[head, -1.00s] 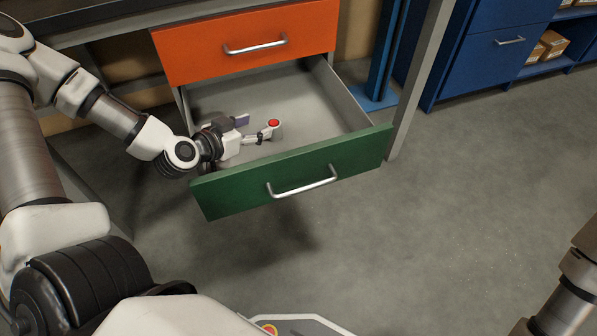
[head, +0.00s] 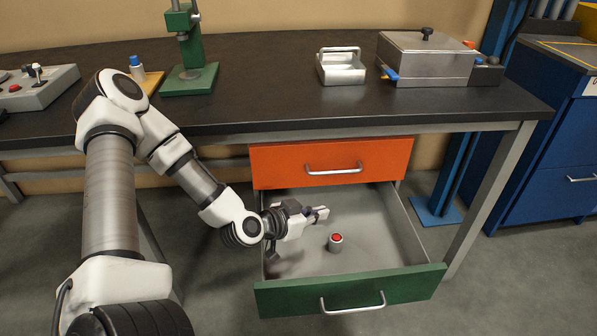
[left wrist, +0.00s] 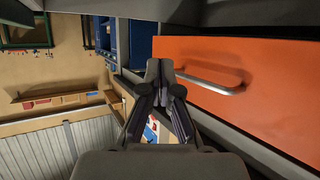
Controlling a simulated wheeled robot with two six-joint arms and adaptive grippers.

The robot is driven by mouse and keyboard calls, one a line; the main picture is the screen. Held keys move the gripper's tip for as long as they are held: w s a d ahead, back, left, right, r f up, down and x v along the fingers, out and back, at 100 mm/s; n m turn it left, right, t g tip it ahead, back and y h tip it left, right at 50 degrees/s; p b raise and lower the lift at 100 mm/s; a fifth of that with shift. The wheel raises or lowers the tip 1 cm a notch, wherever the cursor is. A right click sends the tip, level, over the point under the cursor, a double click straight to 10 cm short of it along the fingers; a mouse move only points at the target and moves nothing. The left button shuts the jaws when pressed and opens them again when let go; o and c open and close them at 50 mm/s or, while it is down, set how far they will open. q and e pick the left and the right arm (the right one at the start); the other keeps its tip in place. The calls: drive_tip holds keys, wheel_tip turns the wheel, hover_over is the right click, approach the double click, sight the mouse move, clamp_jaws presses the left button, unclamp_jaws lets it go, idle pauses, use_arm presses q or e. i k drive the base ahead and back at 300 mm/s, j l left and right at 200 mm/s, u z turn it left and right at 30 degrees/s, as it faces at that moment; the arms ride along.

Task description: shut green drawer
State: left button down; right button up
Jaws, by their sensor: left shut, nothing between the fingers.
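The green drawer (head: 415,286) is pulled well out under the workbench, with its silver handle (head: 352,307) at the front. A small white cylinder with a red top (head: 336,243) stands upright on the drawer floor. My left gripper (head: 320,214) is shut and empty. It is over the open drawer, behind the green front and up and left of the red-topped cylinder, apart from it. In the left wrist view my shut fingers (left wrist: 160,75) point past the orange drawer front. My right gripper is not in view.
The orange drawer (head: 290,166) above is shut. A grey bench leg (head: 488,200) stands right of the drawers.

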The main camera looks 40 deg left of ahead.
sight(382, 260)
drive_tip(key=k+j, duration=0.1)
drive_tip(key=k, duration=0.4)
drive_tip(key=k+j, duration=0.15)
drive_tip(key=k, duration=0.35)
drive_tip(key=i+j+z, duration=0.1)
drive_tip(key=i+j, duration=0.05)
drive_tip(key=i, duration=0.1)
